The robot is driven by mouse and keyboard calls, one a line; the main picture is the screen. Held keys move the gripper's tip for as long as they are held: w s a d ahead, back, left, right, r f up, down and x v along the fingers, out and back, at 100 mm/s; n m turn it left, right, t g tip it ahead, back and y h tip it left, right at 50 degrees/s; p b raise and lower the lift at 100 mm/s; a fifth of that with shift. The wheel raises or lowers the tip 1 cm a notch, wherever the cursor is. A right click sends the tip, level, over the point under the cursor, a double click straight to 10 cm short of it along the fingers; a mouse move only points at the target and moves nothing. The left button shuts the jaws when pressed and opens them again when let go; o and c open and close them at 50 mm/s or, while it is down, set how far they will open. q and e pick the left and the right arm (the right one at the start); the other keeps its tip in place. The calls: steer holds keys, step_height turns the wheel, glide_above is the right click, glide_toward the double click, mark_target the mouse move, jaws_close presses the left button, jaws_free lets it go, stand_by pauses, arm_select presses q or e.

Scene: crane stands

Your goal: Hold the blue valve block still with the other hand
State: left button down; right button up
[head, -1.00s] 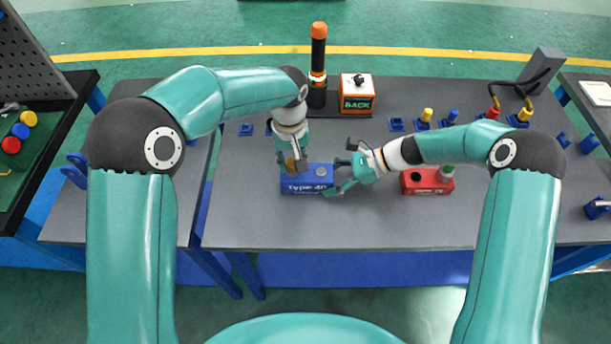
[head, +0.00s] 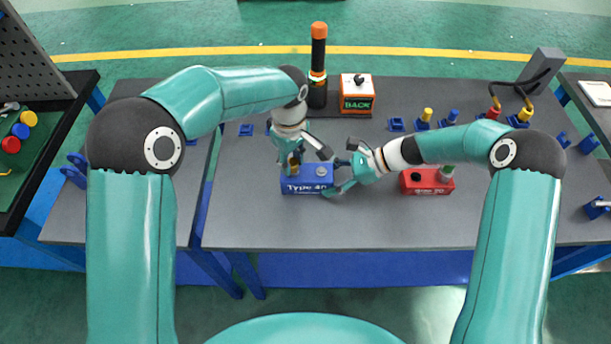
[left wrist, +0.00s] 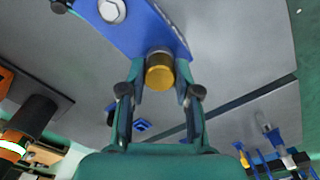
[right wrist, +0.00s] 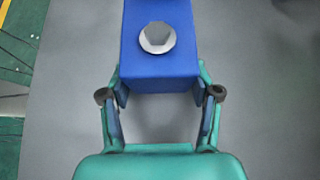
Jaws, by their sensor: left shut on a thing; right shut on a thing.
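The blue valve block (head: 308,184), with white "Type" lettering, sits on the grey table. My right gripper (head: 341,178) is shut on the block's right end; in the right wrist view its fingers (right wrist: 160,100) press both sides of the block (right wrist: 160,70) below a grey hex fitting (right wrist: 157,37). My left gripper (head: 293,160) is above the block's left end. In the left wrist view its fingers (left wrist: 160,85) are shut on a brass cylindrical fitting (left wrist: 160,72) at the block's end. The fitting's base is partly hidden.
A red block (head: 427,185) sits to the right on the table. A black and orange cylinder (head: 318,65) and an orange and white box marked "BACK" (head: 357,95) stand behind. Several blue holders with coloured parts (head: 427,116) stand at the back right. The table front is clear.

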arm_select(q)
steer(key=shift+r, duration=0.15)
steer(key=n, duration=0.4)
steer(key=shift+n, duration=0.6)
steer(key=n, duration=0.2)
steer(key=shift+n, duration=1.5)
